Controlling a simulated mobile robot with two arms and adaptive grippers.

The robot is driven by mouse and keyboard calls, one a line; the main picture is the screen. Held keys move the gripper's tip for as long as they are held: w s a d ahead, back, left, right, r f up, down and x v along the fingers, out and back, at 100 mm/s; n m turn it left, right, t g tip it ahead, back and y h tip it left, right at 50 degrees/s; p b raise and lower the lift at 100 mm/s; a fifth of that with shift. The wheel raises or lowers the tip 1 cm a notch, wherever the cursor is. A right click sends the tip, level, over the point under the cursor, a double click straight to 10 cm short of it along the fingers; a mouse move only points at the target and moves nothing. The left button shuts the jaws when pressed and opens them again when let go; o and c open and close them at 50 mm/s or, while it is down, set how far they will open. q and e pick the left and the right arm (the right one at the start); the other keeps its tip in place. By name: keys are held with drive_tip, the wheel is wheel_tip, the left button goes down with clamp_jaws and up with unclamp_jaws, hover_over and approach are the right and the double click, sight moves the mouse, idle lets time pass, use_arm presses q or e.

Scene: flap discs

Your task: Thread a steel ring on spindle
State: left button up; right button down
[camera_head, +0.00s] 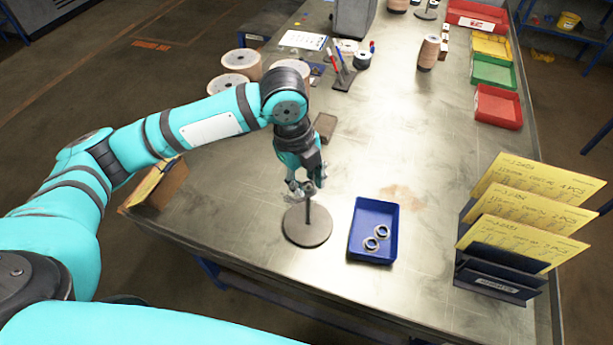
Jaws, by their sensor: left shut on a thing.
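The spindle (308,215) is a thin upright rod on a round dark base (307,231) standing on the metal table. My left gripper (304,187) points down right at the top of the spindle. It is shut on a small steel ring, of which little shows between the fingers. I cannot tell whether the ring is around the rod or just above it. Two more steel rings (376,237) lie in the blue tray (358,215) to the right of the spindle. My right gripper is not in view.
A card rack with yellow cards (525,205) stands at the right edge. Red, yellow and green bins (492,72) line the far right. Spools (229,84), a pen stand (342,76) and a dark block (325,126) lie behind the arm. The table between the tray and bins is clear.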

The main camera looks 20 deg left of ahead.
use_arm(q)
drive_tip(key=shift+f, duration=0.1)
drive_tip(key=shift+f+b, duration=1.7)
drive_tip(key=shift+f, duration=2.75)
drive_tip(key=o, duration=0.9)
drive_tip(key=shift+r, duration=0.35)
wheel_tip(320, 180, up, 11)
drive_tip(key=a, duration=0.1)
drive_tip(key=shift+s+a+r, duration=0.2)
drive_tip(key=shift+s+a, duration=0.15)
